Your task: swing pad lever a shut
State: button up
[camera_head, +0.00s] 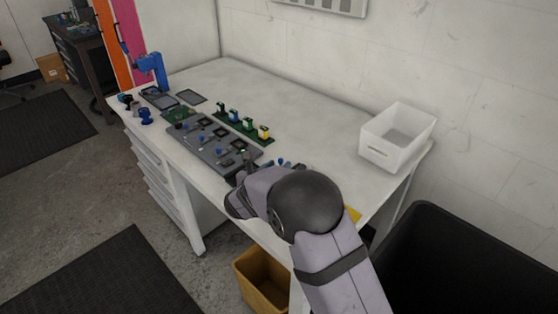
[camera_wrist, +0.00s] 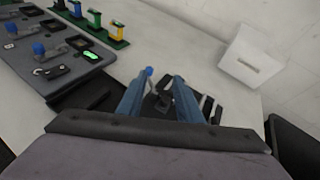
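A grey board (camera_head: 212,148) lies on the bench with several blue-knobbed levers and dark square pads. In the wrist view the board (camera_wrist: 92,70) is at the upper left, with two blue-knobbed levers (camera_wrist: 38,48) on it. I cannot read which is lever a. My gripper (camera_wrist: 160,80) is open, its two blue-grey fingers apart, to the right of the board. A blue-tipped dark fixture (camera_wrist: 160,102) shows between the fingers; I cannot tell whether they touch it. In the head view my arm hides most of the gripper and the board's near end.
A green strip (camera_head: 244,127) with coloured blocks lies behind the board. A white bin (camera_head: 375,150) stands at the bench's right end. A blue clamp-like stand (camera_head: 155,70) and small items are at the far left. The rear bench top is clear. A yellow bin (camera_head: 262,275) is below.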

aim_at(280, 159)
jog(key=shift+w+a+f+y, duration=0.1)
jog(key=shift+w+a+y, duration=0.1)
jog(key=shift+a+y, duration=0.35)
jog(key=shift+a+f+m, duration=0.1)
jog(key=shift+a+m, duration=0.1)
jog(key=shift+m, duration=0.2)
jog(key=shift+p+x, duration=0.9)
jog(key=shift+x, duration=2.75)
grip_shut()
